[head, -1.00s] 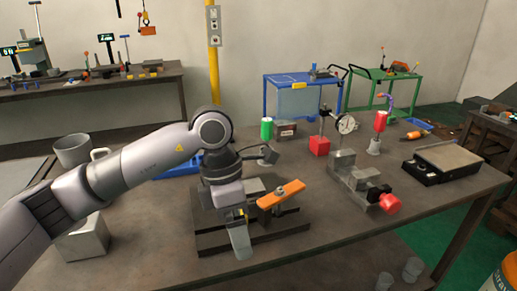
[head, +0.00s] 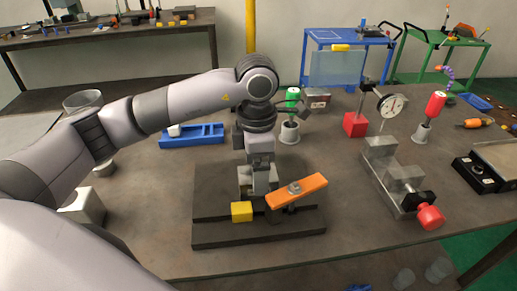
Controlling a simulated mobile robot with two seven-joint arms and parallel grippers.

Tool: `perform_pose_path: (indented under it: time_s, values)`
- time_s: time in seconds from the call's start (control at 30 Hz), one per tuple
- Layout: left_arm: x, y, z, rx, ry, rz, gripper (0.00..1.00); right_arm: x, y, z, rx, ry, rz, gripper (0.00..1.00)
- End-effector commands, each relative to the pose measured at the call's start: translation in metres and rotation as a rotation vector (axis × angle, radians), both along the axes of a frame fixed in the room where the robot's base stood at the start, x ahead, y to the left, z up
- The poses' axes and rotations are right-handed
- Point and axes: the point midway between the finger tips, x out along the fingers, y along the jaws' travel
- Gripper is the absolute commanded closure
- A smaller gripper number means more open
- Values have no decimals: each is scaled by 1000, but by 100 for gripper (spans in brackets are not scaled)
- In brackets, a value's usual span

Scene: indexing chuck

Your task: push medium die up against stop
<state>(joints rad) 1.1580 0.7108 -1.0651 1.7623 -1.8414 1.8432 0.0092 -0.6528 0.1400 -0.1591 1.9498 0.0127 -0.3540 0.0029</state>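My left gripper (head: 262,188) points down over a dark fixture plate (head: 215,236) on the bench. Its fingers are near the plate, left of an orange clamp bar (head: 312,187) with a round knob. I cannot tell whether they are apart or closed. Grey metal (head: 244,178) shows beside and behind the fingers, partly hidden; it may be the medium die, but I cannot tell. A yellow block (head: 241,211) sits on the plate just in front of the fingers, to their left. I cannot make out which part is the stop. My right gripper is not in view.
A grey block (head: 88,206) stands at left, partly behind my arm. A blue tray (head: 205,140) and a green-topped part in a grey cup (head: 290,132) are behind. A grey vise (head: 390,170) with a red knob and a dial gauge (head: 392,105) stand at right.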

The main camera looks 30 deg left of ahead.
Motion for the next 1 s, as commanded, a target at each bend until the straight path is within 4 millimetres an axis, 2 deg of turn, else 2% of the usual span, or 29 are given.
perform_pose_path:
  time_s: [0.2,0.53,0.57,0.8,0.83,1.0]
  values:
    - [0,0,-23,1,1,-1,12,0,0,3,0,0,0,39]
    - [0,0,-27,0,0,-1,12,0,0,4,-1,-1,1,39]
    - [0,0,-27,0,0,-1,18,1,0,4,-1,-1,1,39]
    - [0,0,-27,0,0,-1,96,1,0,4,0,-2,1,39]
    - [0,0,-27,0,0,0,100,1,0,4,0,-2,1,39]
    - [-1,0,-26,-1,-1,-1,100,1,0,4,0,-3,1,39]
